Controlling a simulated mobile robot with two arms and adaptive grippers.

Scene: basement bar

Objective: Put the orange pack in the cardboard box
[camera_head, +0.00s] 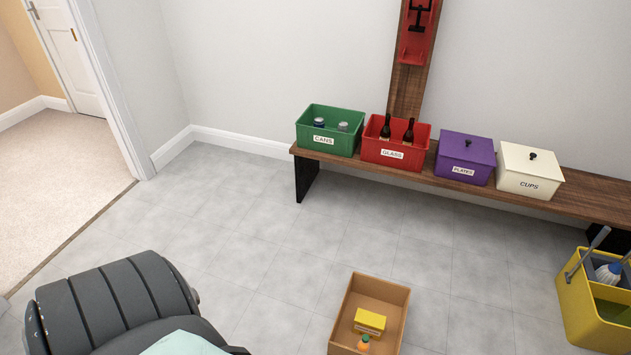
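The open cardboard box (399,300) sits on the grey tiled floor at the bottom centre of the head view, cut off by the lower edge. Inside it lie a yellow pack (369,320) with a pale label on its front side and, nearer, a small orange item (363,343) with a greenish top. I cannot tell whether this small item is the orange pack; no other orange thing shows. Neither of my grippers is in view.
A wooden bench (590,195) along the wall carries a green CANS bin (324,139), a red GLASS bin, a purple PLATES box and a cream CUPS box. A yellow mop bucket (590,310) stands right. A dark ribbed seat (110,300) fills the lower left. Floor between is clear.

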